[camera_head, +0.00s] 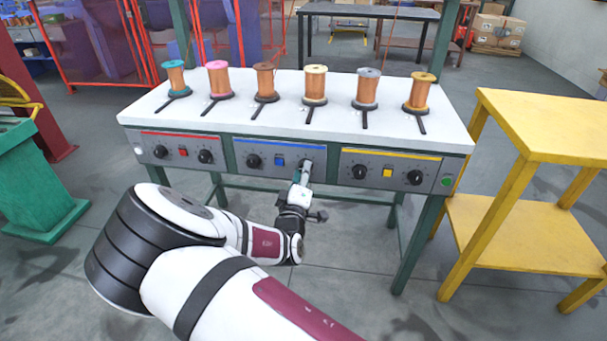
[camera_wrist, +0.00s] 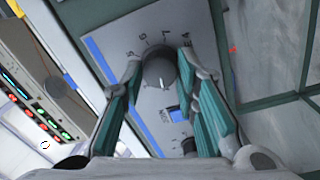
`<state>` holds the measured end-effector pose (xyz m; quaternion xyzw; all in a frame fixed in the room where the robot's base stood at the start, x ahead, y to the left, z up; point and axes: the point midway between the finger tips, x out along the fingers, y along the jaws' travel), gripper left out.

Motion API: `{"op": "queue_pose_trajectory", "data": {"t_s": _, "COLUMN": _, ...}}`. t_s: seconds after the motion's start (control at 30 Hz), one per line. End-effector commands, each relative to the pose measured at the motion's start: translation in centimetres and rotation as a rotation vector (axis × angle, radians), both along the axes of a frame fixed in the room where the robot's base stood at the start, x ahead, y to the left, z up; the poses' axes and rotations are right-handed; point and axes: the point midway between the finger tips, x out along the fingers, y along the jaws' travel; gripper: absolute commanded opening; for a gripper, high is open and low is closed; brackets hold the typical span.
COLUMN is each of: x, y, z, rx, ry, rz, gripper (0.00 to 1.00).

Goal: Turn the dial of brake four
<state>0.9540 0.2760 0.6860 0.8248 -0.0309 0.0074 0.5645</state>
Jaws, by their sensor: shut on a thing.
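The dial of brake four (camera_head: 306,164) is the right-hand black knob on the blue-striped middle panel (camera_head: 266,160), fourth dial from the left along the front. In the wrist view the dial (camera_wrist: 159,72) is round and dark, with a white mark pointing toward the bottom of the picture and printed numbers around it. My gripper (camera_head: 304,174) reaches the panel from the front. In the wrist view my gripper's (camera_wrist: 159,66) teal-padded fingers stand on either side of the dial, closed on it. Part of the dial's rim and scale is hidden by the fingers.
A blue button (camera_head: 279,161) and another dial (camera_head: 253,160) sit left on the same panel. The red-striped panel (camera_head: 180,139) and yellow-striped panel (camera_head: 390,158) flank it. Copper spools stand on the white tabletop (camera_head: 330,110). A yellow table (camera_head: 550,115) stands at the right.

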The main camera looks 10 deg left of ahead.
Motion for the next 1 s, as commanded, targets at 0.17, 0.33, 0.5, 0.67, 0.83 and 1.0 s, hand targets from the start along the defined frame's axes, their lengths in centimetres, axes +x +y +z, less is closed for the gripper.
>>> {"op": "queue_pose_trajectory", "data": {"t_s": 0.17, "x": -0.1, "y": 0.1, "z": -0.1, "rx": -0.002, "ry": 0.003, "rz": 0.002, "gripper": 0.00}}
{"op": "queue_pose_trajectory", "data": {"t_s": 0.33, "x": -0.1, "y": 0.1, "z": -0.1, "rx": -0.001, "ry": 0.003, "rz": 0.002, "gripper": 0.00}}
{"op": "queue_pose_trajectory", "data": {"t_s": 0.5, "x": -0.1, "y": 0.1, "z": -0.1, "rx": -0.001, "ry": 0.002, "rz": 0.002, "gripper": 0.48}}
{"op": "queue_pose_trajectory", "data": {"t_s": 0.67, "x": 0.0, "y": 0.1, "z": -0.1, "rx": -0.001, "ry": 0.002, "rz": 0.002, "gripper": 0.48}}
{"op": "queue_pose_trajectory", "data": {"t_s": 0.83, "x": -0.5, "y": 0.1, "z": -0.1, "rx": 0.000, "ry": 0.002, "rz": 0.002, "gripper": 0.48}}
{"op": "queue_pose_trajectory", "data": {"t_s": 1.0, "x": -3.0, "y": 0.2, "z": -0.2, "rx": 0.000, "ry": 0.002, "rz": 0.002, "gripper": 0.48}}
